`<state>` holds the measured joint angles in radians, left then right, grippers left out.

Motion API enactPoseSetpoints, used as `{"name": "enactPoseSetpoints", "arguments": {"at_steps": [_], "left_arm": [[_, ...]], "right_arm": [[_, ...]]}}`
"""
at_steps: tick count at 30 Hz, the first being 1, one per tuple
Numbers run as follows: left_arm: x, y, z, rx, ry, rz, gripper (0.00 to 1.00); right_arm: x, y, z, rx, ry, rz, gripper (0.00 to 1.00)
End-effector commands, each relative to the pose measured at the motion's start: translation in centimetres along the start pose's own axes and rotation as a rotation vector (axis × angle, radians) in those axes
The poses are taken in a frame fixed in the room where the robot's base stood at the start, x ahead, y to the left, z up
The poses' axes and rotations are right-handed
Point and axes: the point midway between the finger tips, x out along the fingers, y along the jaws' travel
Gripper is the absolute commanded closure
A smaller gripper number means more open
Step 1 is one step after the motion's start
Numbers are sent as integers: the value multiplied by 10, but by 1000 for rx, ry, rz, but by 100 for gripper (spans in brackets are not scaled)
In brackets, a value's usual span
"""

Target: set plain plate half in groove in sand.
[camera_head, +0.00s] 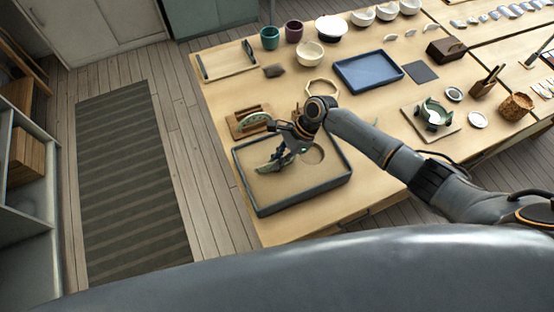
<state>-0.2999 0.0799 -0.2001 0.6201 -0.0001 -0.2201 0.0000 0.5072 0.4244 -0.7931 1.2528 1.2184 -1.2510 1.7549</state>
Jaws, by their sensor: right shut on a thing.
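A dark-rimmed tray of sand (312,196) lies at the near left of the table, with a round mark (314,155) in the sand. My right gripper (268,167) reaches over the tray's back left part, low above the sand. It is shut on what appears to be the plain plate half, mostly hidden by the fingers. I cannot tell whether that piece touches the sand, and no groove shows clearly. A pale green half-round piece (255,121) stands in a wooden rack behind the tray. My left gripper is not in view.
A blue tray (368,72), a hexagonal ring (322,86) and several bowls stand farther back. A green clamp-like holder (432,113) sits on a board at the right. The front of the sand is clear. The table's left edge is close to the tray.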

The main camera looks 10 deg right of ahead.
Motion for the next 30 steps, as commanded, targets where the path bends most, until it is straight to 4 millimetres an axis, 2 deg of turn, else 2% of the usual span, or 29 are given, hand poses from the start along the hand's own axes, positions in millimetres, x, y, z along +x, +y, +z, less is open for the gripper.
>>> {"name": "enactPoseSetpoints", "arguments": {"at_steps": [23, 24, 27, 30], "left_arm": [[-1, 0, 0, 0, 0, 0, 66], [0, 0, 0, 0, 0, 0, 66], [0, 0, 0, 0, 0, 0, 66], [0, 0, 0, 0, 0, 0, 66]], "right_arm": [[3, 0, -2, 0, 0, 0, 100], [3, 0, -2, 0, 0, 0, 84], [3, 0, -2, 0, 0, 0, 66], [3, 0, -2, 0, 0, 0, 66]]}}
